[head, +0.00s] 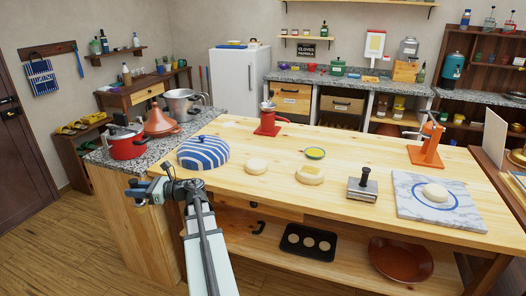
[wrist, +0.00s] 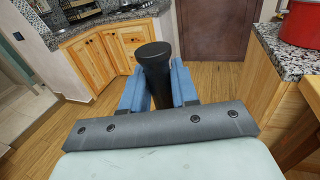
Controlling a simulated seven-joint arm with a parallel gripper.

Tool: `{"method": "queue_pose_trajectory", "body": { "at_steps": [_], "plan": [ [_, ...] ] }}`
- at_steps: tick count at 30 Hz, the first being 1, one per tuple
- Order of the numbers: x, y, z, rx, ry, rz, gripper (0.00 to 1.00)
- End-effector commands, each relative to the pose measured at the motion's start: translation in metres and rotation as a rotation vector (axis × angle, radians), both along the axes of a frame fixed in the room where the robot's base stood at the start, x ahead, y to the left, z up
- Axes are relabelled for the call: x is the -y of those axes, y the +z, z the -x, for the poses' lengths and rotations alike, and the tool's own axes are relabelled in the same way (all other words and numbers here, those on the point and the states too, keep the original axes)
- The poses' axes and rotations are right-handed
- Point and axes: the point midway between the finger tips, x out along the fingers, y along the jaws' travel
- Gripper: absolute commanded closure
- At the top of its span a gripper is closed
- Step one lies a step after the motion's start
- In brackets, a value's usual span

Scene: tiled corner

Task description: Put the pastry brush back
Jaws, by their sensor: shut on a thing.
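My gripper (wrist: 158,90) is shut on a dark round-ended handle (wrist: 153,62), seen between the blue fingers in the wrist view. I take it for the pastry brush; its bristles are hidden. In the head view my gripper (head: 150,190) is at the left end of the wooden table, in front of the granite-topped corner. The held thing is too small there to make out clearly. No other pastry brush can be told for sure.
A red pot (head: 126,143) stands on the granite top near my gripper. A blue striped dome (head: 203,152), dough rounds (head: 256,165), a yellow bowl (head: 314,153) and a black-handled press (head: 362,187) are on the table.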

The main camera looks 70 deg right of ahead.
Motion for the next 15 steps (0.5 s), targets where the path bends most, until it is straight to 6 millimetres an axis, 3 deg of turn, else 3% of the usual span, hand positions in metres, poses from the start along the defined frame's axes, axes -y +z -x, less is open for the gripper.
{"method": "queue_pose_trajectory", "body": {
  "at_steps": [1,15],
  "plan": [
    [0.024,0.002,0.005,0.000,-0.033,0.000,1.00],
    [0.212,0.021,0.082,-0.002,-0.324,-0.001,1.00]
  ]
}}
